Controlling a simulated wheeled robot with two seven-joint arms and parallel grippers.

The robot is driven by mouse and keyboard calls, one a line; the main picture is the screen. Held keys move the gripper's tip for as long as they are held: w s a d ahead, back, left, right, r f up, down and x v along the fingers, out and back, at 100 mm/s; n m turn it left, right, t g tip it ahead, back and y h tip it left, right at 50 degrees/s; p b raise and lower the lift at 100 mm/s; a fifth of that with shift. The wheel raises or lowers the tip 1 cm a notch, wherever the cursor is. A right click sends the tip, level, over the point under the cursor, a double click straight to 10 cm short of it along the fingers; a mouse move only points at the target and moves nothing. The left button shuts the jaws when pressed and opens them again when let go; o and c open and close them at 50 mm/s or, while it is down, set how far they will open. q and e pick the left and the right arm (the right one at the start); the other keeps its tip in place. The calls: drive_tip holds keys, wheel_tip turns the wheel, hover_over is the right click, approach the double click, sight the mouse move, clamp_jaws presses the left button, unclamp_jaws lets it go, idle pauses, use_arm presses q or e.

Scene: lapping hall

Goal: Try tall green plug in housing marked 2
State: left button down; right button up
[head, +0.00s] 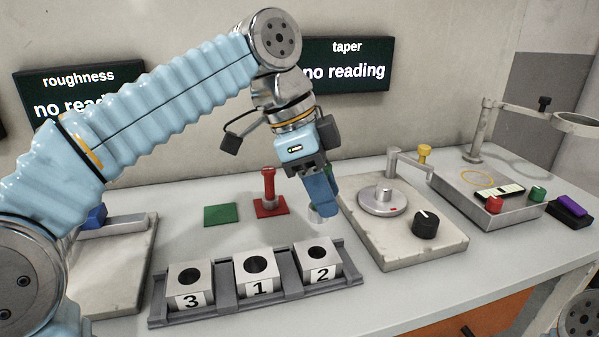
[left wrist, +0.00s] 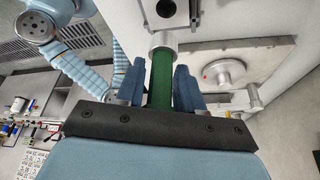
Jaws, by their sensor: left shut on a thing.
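My left gripper (head: 321,196) is shut on the tall green plug (left wrist: 160,82), whose green body shows between the blue fingers in the left wrist view. The plug's pale metal end (left wrist: 162,43) points away from the gripper. In the head view the fingers hide most of the plug. The gripper is in the air behind and above the housing marked 2 (head: 323,275), apart from it. That housing is a grey block with a dark round hole on top, at the right end of the rack (head: 222,313). My right gripper is not in view.
Housings marked 1 (head: 259,285) and 3 (head: 190,296) share the rack. Behind stand a red plug (head: 269,183) on a red pad and an empty green pad (head: 221,215). A pale instrument (head: 448,240) with a black knob (head: 425,225) is close on the right.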

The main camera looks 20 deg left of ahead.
use_arm(q)
drive_tip(key=shift+f+b, duration=0.4)
drive_tip(key=shift+f, duration=0.8)
wheel_tip(320, 180, down, 3)
drive_tip(key=b, duration=0.2)
drive_tip(key=shift+r+b, duration=0.15)
drive_tip(key=shift+b, duration=0.25)
drive_tip(key=shift+f+b, duration=0.4)
drive_tip(key=shift+f, duration=0.2)
drive_tip(key=shift+f, duration=0.4)
idle(1.0)
